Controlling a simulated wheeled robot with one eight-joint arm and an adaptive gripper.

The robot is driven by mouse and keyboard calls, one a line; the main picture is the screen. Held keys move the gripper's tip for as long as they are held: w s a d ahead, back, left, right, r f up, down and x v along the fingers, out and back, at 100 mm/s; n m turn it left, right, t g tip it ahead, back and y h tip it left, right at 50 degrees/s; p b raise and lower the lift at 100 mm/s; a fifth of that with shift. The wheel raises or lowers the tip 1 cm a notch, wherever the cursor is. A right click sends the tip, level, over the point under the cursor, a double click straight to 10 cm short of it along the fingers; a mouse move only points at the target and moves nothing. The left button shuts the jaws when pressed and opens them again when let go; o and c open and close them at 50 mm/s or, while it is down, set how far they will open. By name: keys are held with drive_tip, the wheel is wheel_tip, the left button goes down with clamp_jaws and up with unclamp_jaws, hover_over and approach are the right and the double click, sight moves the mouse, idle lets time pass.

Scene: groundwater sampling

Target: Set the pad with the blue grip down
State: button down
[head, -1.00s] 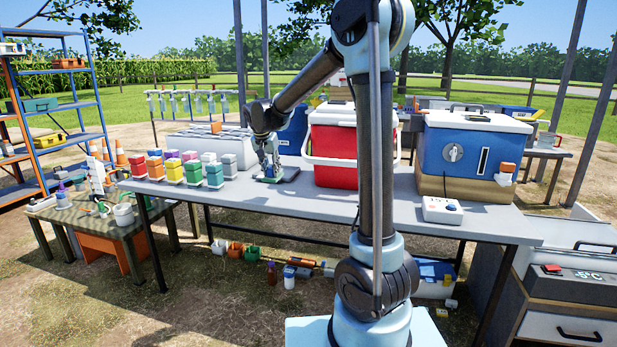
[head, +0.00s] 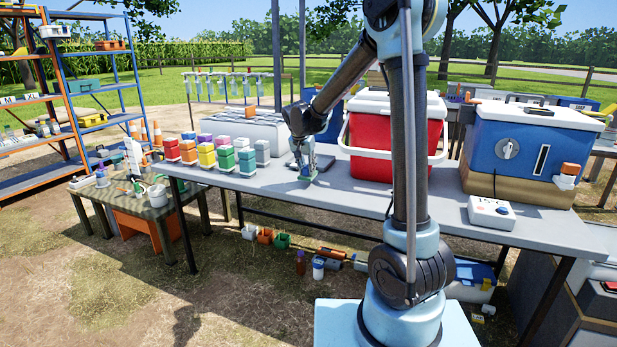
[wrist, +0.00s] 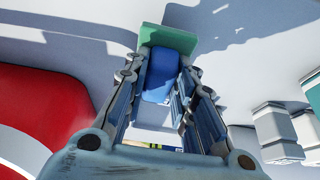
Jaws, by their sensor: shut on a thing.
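My gripper (head: 304,166) is over the grey table, left of the red cooler. In the wrist view my gripper (wrist: 172,100) has its fingers on either side of a blue grip (wrist: 160,76) and is shut on it. A green pad (wrist: 168,38) shows at the far end of the blue grip. In the head view the pad (head: 307,179) is a small green patch below the fingers, close to the tabletop. I cannot tell whether it touches the table. The fingers hide part of the grip.
The red cooler (head: 392,138) stands right of the gripper. Several coloured lidded jars (head: 222,160) stand to the left. A blue cooler (head: 525,150) and a white box with a display (head: 491,212) are farther right. The table (head: 350,196) is bare in front of the gripper.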

sight(307, 174)
drive_tip(key=shift+f, duration=1.75)
drive_tip(key=c, duration=1.3)
unclamp_jaws()
drive_tip(key=shift+c, duration=0.2)
